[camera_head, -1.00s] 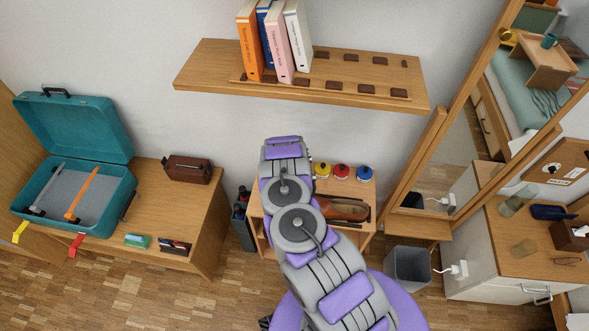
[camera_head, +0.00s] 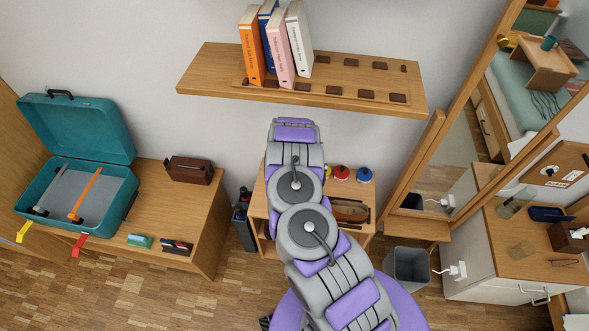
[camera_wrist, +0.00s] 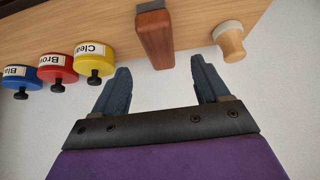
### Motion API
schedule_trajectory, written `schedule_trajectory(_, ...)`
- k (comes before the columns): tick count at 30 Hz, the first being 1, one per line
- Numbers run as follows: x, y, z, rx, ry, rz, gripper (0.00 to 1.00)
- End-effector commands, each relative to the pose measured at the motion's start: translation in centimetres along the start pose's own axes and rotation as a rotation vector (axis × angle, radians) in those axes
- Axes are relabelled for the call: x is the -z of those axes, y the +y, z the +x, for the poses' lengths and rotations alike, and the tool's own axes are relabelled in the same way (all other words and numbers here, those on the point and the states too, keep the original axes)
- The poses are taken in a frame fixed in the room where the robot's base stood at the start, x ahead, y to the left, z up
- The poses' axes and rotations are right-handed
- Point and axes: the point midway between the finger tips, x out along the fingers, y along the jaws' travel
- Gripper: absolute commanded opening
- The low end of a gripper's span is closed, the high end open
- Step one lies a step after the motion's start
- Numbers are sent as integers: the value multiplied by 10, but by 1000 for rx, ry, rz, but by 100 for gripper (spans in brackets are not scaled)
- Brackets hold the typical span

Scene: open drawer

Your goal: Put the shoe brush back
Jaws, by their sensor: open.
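In the wrist view, a reddish-brown wooden block with a dark grey end (camera_wrist: 154,42), which looks like the shoe brush, rests on a light wooden surface (camera_wrist: 110,22). My gripper (camera_wrist: 163,85) is open and empty. Its two dark fingers point towards the block, which lies ahead of the gap between them and apart from them. In the head view my arm covers the left part of the small wooden cabinet (camera_head: 372,190); the gripper and the block are hidden there.
Yellow (camera_wrist: 92,60), red (camera_wrist: 58,68) and blue (camera_wrist: 20,76) tins stand left of the block in the wrist view. A round wooden-and-white knob-like object (camera_wrist: 229,42) is to its right. In the head view, a wall shelf with books (camera_head: 210,75) overhangs, and a brown shoe (camera_head: 350,213) is on the cabinet.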

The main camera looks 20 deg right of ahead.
Motion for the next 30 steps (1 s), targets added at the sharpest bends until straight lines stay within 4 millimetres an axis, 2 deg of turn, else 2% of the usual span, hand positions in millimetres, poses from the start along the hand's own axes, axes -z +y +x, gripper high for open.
schedule_trajectory(4, 2, 0, -22, 1, 2, 3, 74)
schedule_trajectory(11, 1, 0, -37, 1, 0, 2, 74)
schedule_trajectory(14, 4, -10, -46, 23, -10, 2, 74)
schedule_trajectory(17, 12, -36, -67, 84, -39, 0, 74)
schedule_trajectory(20, 21, -71, -102, 172, -88, -9, 74)
schedule_trajectory(24, 30, -115, -163, 295, -169, -45, 74)
schedule_trajectory(30, 36, -151, -257, 429, -270, -128, 74)
